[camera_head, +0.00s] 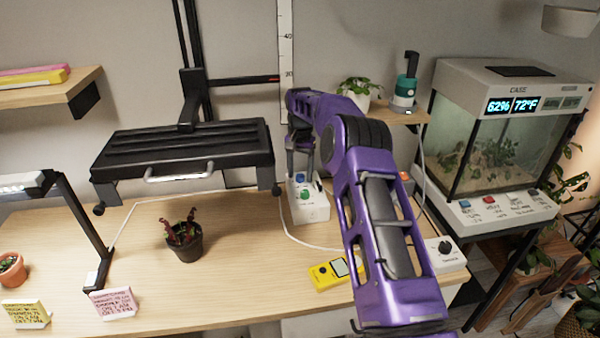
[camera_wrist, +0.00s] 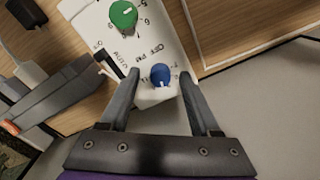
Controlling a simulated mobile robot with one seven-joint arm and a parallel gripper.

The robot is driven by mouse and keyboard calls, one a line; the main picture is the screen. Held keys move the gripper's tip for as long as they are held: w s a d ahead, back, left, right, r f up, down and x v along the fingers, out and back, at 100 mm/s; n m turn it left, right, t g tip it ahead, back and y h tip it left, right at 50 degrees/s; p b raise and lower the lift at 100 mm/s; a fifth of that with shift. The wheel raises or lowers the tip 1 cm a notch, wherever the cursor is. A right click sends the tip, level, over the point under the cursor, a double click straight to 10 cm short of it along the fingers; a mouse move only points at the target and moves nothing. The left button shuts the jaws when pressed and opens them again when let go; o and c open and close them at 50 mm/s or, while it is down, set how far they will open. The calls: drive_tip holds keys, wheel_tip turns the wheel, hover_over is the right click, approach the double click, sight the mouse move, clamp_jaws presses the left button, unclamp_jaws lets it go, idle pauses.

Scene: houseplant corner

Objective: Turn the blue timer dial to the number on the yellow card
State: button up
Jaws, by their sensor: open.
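The white timer box (camera_head: 311,212) stands on the table, with a blue dial (camera_head: 301,178) at its far end and a green dial (camera_head: 306,195) nearer. In the wrist view the blue dial (camera_wrist: 160,75) sits beside printing that reads "OFF PM", and the green dial (camera_wrist: 123,14) is at the top. My gripper (camera_wrist: 154,82) is open, one finger on either side of the blue dial, with gaps visible. In the head view my gripper (camera_head: 301,165) points down over the box. The yellow card (camera_head: 26,314) stands at front left; its small handwriting is not surely readable.
A pink card (camera_head: 115,303), a dark potted plant (camera_head: 183,240) and a black lamp (camera_head: 85,225) stand left. A yellow meter (camera_head: 336,272) and a white dimmer box (camera_head: 443,254) lie right. A black raised panel (camera_head: 185,150) is close left of my gripper.

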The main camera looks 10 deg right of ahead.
clamp_jaws()
drive_tip(key=shift+r+n, duration=0.1)
drive_tip(key=shift+n, duration=0.2)
drive_tip(key=n+p, duration=0.2)
drive_tip(key=shift+n, duration=0.3)
drive_tip(key=n+p, duration=0.1)
drive_tip(key=n, duration=0.4)
drive_tip(key=shift+n, duration=0.3)
drive_tip(key=n, duration=0.5)
drive_tip(key=shift+p, duration=0.4)
drive_tip(key=shift+n, duration=2.4)
